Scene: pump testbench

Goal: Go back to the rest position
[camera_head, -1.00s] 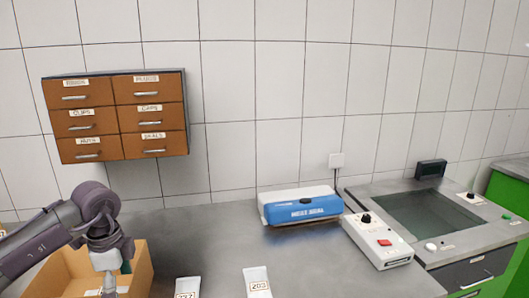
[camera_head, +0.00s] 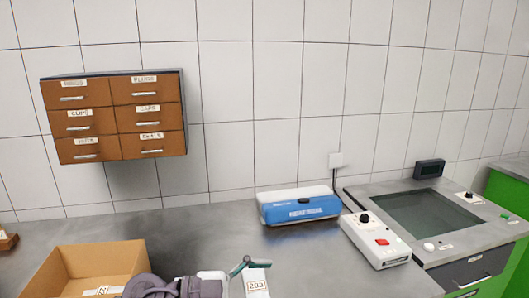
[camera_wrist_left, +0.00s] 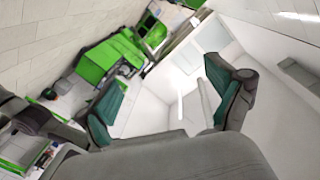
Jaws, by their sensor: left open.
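My left gripper (camera_head: 250,266) shows at the bottom edge of the head view, with its grey arm (camera_head: 160,288) low beside it. Its teal-lined fingers are spread and nothing is between them, as the left wrist view (camera_wrist_left: 165,78) also shows. In the head view the fingers overlap a white packet (camera_head: 257,286) marked 203; I cannot tell whether they touch it. My right gripper is in neither view.
An open cardboard box (camera_head: 95,255) stands on the grey bench (camera_head: 345,270) left of my gripper. A blue-and-white device (camera_head: 300,206) and a white control box (camera_head: 377,241) with a red button stand behind right. Brown drawers (camera_head: 115,118) hang on the wall.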

